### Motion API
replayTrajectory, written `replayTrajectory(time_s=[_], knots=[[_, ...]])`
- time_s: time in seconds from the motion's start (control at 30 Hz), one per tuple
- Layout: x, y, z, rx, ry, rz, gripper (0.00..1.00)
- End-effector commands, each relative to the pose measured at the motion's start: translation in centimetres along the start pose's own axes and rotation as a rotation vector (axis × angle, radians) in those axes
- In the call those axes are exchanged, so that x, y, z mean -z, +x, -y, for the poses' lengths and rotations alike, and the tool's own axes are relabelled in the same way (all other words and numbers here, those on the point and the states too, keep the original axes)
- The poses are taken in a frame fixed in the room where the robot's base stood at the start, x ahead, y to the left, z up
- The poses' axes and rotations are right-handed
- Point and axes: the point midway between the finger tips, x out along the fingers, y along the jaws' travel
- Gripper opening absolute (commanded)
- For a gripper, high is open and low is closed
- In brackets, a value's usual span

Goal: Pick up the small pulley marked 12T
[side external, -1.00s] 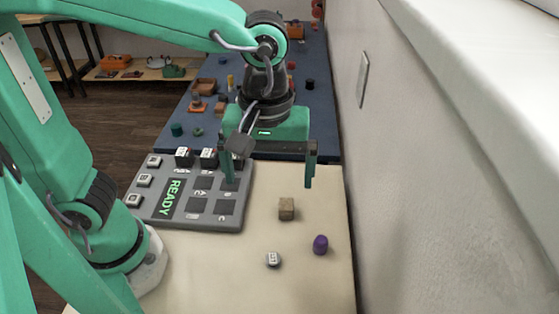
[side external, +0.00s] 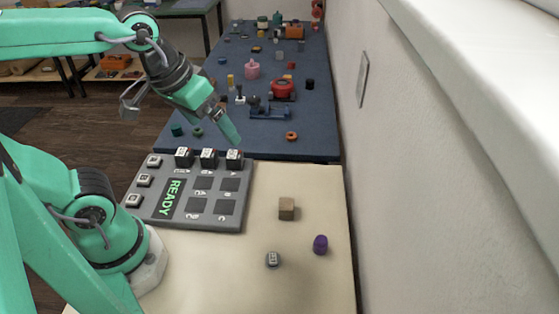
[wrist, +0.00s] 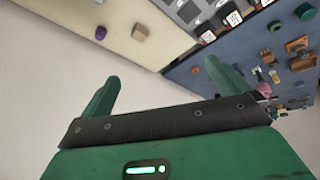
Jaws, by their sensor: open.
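A small grey-and-white cylinder with dark marks on top (side external: 272,259) stands on the cream table at the front. It looks like the pulley, but the marks are too small for me to read. I cannot make it out in the wrist view. My gripper (side external: 228,128) is in the air above the far edge of the grey panel, tilted, well away from the cylinder. Its two fingers are spread and empty in the wrist view (wrist: 163,84).
The grey panel (side external: 233,221) with a READY display and black-sided blocks lies left of the cylinder. A brown cube (side external: 287,209) and a purple knob (side external: 320,244) stand near it. The blue mat (side external: 300,147) behind holds several parts. A wall borders the right.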

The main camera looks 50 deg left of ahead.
Motion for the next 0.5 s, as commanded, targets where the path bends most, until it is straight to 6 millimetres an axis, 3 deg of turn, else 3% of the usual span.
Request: replayTrajectory(time_s=[0.2,0.43,0.5], knots=[[-0.6,-0.2,2.5,0.029,0.120,-0.078,1.00],[-0.8,-0.3,3.1,0.041,0.164,-0.099,1.00],[-0.8,-0.3,3.1,0.041,0.165,-0.098,0.88]])
